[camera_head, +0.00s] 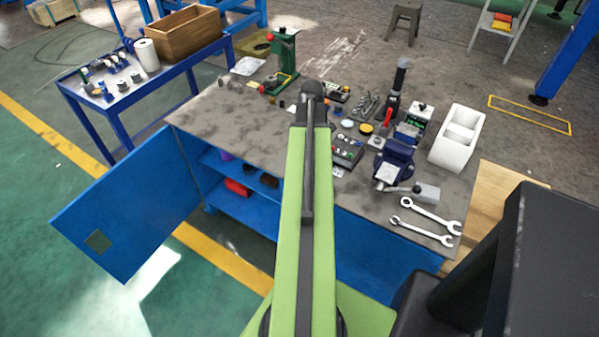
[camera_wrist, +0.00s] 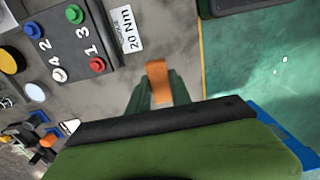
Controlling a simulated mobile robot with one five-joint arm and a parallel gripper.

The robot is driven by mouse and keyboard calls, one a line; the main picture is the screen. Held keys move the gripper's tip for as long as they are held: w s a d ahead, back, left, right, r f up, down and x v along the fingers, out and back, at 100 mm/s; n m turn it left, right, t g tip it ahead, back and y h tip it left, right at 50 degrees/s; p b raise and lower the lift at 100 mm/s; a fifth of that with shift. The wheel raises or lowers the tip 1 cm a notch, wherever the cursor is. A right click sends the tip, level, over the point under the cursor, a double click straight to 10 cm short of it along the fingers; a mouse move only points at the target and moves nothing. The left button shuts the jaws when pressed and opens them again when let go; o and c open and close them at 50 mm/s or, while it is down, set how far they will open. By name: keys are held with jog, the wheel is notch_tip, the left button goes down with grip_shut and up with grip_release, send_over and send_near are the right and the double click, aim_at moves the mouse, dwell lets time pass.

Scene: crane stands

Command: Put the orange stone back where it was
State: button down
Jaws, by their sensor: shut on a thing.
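In the wrist view the orange stone (camera_wrist: 157,80) is a flat, upright-looking orange block. It sits between the two green fingers of my gripper (camera_wrist: 160,96), which are shut on it. The stone and fingers are over the grey bench top, near its edge; I cannot tell how high. In the head view my own green arm hides the gripper and the stone.
A dark board (camera_wrist: 72,42) numbered 1 to 4 with coloured pegs lies left of the stone, beside a "20 Nm" label (camera_wrist: 125,30). The bench (camera_head: 235,125) also holds a vise (camera_head: 393,165), wrenches (camera_head: 425,212) and a white bin (camera_head: 457,138). A blue cabinet door (camera_head: 135,205) stands open.

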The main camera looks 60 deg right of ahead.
jog(key=w+f, duration=0.1)
jog(key=w, duration=0.1)
jog(key=shift+w+a+f+b, duration=0.35)
jog(key=shift+w+a, duration=0.05)
notch_tip(320, 180, down, 4)
jog(key=b, duration=0.4)
jog(key=shift+f, duration=0.2)
jog(key=c, duration=1.2)
grip_release()
jog(key=shift+o, duration=0.2)
jog(key=shift+r, duration=0.1)
notch_tip(320, 180, up, 12)
jog(key=p, duration=1.2)
jog(key=shift+r, duration=0.25)
jog(key=shift+f, duration=0.1)
